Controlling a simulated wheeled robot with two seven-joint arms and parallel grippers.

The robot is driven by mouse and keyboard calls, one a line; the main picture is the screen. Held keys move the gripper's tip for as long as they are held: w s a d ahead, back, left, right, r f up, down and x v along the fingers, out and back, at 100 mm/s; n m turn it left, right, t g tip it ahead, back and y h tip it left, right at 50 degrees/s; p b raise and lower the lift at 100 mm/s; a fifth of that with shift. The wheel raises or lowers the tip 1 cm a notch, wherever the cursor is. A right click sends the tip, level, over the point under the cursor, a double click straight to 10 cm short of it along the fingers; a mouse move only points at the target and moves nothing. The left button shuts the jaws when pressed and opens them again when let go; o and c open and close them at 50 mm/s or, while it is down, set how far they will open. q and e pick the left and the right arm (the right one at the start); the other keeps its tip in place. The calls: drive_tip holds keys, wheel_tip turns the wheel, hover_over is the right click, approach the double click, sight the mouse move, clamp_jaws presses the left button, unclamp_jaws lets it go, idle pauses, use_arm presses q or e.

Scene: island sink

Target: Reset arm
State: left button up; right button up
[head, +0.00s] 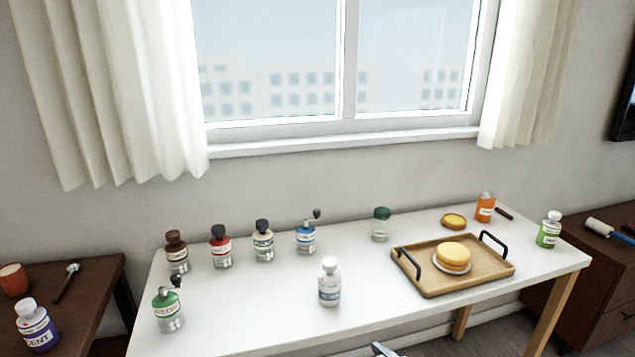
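Only a small grey and dark piece, which looks like the tip of my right gripper (382,349), shows at the bottom edge of the head view, right of centre. It is in front of the white table (262,318), near its front edge. The rest of it is cut off, so its fingers cannot be made out. My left gripper and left arm are not in view.
A wooden tray (483,273) with black handles holds a plate of round yellow food (453,253). A white bottle (329,283) stands mid-table. Several bottles and grinders line the left and back. A green-labelled bottle (548,232) stands at right. The front middle is clear.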

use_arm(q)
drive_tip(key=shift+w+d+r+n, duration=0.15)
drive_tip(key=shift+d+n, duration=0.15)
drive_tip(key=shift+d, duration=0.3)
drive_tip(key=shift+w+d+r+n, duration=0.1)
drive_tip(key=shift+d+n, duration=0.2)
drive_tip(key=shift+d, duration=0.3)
use_arm(e)
drive_tip(key=s+d+f+m+g+h, duration=0.1)
drive_tip(key=s+d+f, duration=0.4)
drive_tip(key=s+f, duration=0.2)
drive_tip(key=s+d+f+m+g+h, duration=0.1)
drive_tip(key=s+d+f, duration=0.4)
drive_tip(key=s, duration=0.5)
wheel_tip(320, 180, down, 2)
drive_tip(key=shift+d+h, duration=0.25)
drive_tip(key=shift+h, duration=0.15)
